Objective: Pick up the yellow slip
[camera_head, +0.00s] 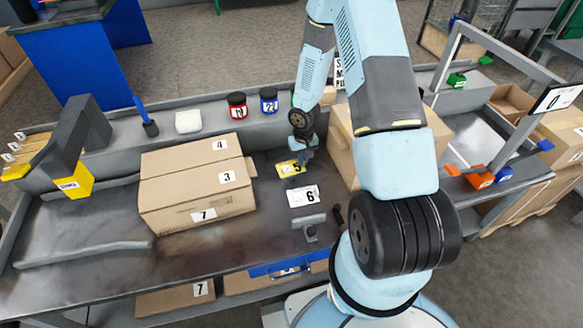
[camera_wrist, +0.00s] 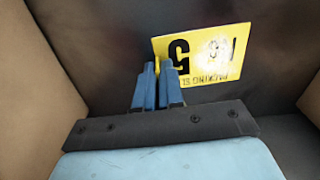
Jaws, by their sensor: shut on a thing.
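The yellow slip (camera_head: 290,168) lies on the dark bench top between two cardboard boxes, just behind a white slip marked 6. In the wrist view the yellow slip (camera_wrist: 205,55) shows a large 5 and the words "PACKING SL", upside down. My gripper (camera_wrist: 160,70) has its blue fingers close together at the slip's near left edge, shut on that edge. In the head view my gripper (camera_head: 306,155) reaches down at the slip's right end and covers a little of it. I cannot tell whether the slip is lifted off the bench.
A cardboard box (camera_head: 195,180) marked 3, 4 and 7 stands left of the slip. Another box (camera_head: 342,150) stands close on the right, partly behind my arm. The white slip (camera_head: 303,196) and a grey stand (camera_head: 309,225) lie nearer. Red and blue jars (camera_head: 237,105) stand behind.

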